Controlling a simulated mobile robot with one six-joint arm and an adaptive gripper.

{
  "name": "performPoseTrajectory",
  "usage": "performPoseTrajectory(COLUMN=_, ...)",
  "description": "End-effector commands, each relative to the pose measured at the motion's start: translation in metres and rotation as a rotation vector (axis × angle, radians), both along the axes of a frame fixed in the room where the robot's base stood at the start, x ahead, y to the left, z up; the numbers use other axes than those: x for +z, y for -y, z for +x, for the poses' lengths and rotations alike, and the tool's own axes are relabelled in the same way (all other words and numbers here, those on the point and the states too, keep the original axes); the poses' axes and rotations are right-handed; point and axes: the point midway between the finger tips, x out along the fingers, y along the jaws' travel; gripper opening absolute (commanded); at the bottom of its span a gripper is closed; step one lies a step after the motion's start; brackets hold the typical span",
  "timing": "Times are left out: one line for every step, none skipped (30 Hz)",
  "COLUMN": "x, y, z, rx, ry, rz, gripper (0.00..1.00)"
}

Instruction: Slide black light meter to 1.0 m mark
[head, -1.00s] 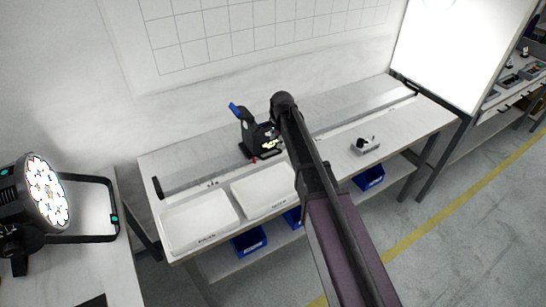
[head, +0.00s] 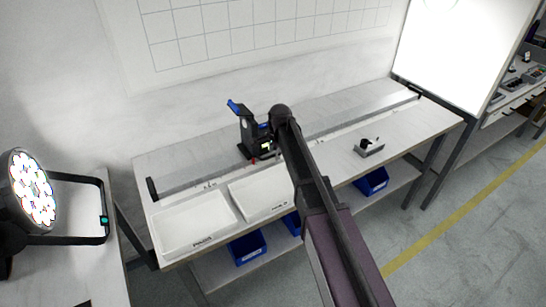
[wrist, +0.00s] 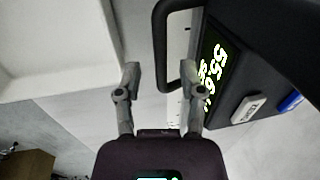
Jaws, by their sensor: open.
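The black light meter (head: 248,131), with a blue top part, stands on the long rail (head: 205,178) along the bench. In the wrist view its lit display (wrist: 212,75) shows digits, partly cut off. Its black loop handle (wrist: 161,50) reaches between my fingertips, with the handle's near bar between the two fingers. My gripper (wrist: 163,75) is open, and the fingers do not visibly press on the handle. In the head view my own arm hides the gripper. The scale marks are too small to read, so the 1.0 m mark cannot be picked out.
Two white trays (head: 158,226) lie at the bench's front left. A small grey box with a black knob (head: 368,148) sits right of my arm. Blue bins (head: 247,247) are on the lower shelf. A par can (head: 32,190) stands on the left table. The rail's right part looks clear.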

Motion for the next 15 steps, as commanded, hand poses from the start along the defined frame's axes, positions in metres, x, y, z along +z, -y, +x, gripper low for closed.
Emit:
performPoseTrajectory(x=-0.0037, y=-0.0003, z=0.0005, rx=0.000, ry=0.000, rz=0.000, gripper=0.51)
performPoseTrajectory(x=-0.0043, y=-0.0004, z=0.0006, rx=0.000, ry=0.000, rz=0.000, gripper=0.51)
performPoseTrajectory(x=-0.0049, y=-0.0005, z=0.0007, rx=0.000, ry=0.000, rz=0.000, gripper=0.51)
performPoseTrajectory(x=-0.0052, y=-0.0005, z=0.0008, rx=0.000, ry=0.000, rz=0.000, gripper=0.51)
performPoseTrajectory(x=-0.0055, y=-0.0005, z=0.0007, rx=0.000, ry=0.000, rz=0.000, gripper=0.51)
performPoseTrajectory(x=-0.0056, y=-0.0005, z=0.0008, rx=0.000, ry=0.000, rz=0.000, gripper=0.51)
performPoseTrajectory(x=-0.0056, y=-0.0005, z=0.0008, rx=0.000, ry=0.000, rz=0.000, gripper=0.51)
performPoseTrajectory(x=-0.0056, y=-0.0006, z=0.0008, rx=0.000, ry=0.000, rz=0.000, gripper=0.51)
performPoseTrajectory(x=-0.0055, y=-0.0006, z=0.0008, rx=0.000, ry=0.000, rz=0.000, gripper=0.51)
performPoseTrajectory(x=-0.0054, y=-0.0005, z=0.0009, rx=0.000, ry=0.000, rz=0.000, gripper=0.51)
performPoseTrajectory(x=-0.0054, y=-0.0005, z=0.0009, rx=0.000, ry=0.000, rz=0.000, gripper=0.51)
performPoseTrajectory(x=-0.0053, y=-0.0005, z=0.0009, rx=0.000, ry=0.000, rz=0.000, gripper=0.51)
performPoseTrajectory(x=-0.0053, y=-0.0005, z=0.0009, rx=0.000, ry=0.000, rz=0.000, gripper=0.51)
performPoseTrajectory(x=-0.0053, y=-0.0005, z=0.0009, rx=0.000, ry=0.000, rz=0.000, gripper=0.51)
performPoseTrajectory(x=-0.0053, y=-0.0004, z=0.0009, rx=0.000, ry=0.000, rz=0.000, gripper=0.51)
